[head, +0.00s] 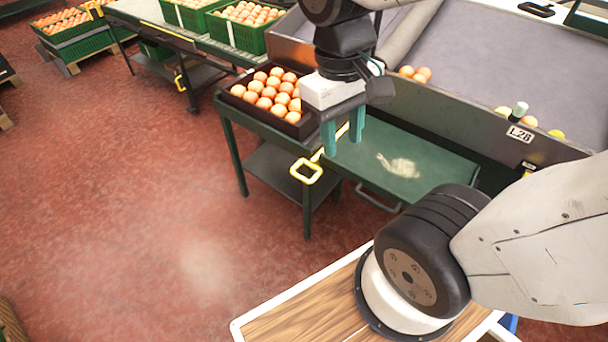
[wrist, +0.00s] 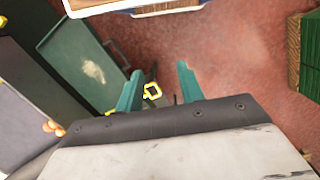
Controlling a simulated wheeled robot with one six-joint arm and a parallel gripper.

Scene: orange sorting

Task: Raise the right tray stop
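My gripper (head: 342,142) is open and empty, with teal fingers pointing down over the table near the crate's right end. In the wrist view the yellow loop (wrist: 152,91) shows between the fingers of my gripper (wrist: 159,70), beyond them and apart.
A dark crate (head: 230,102) full of oranges stands left of my gripper. The green tabletop (head: 435,172) to the right is bare except for a pale smudge. A sloped grey bin (head: 500,60) labelled L28 with a few fruits rises behind. Red floor is free in front.

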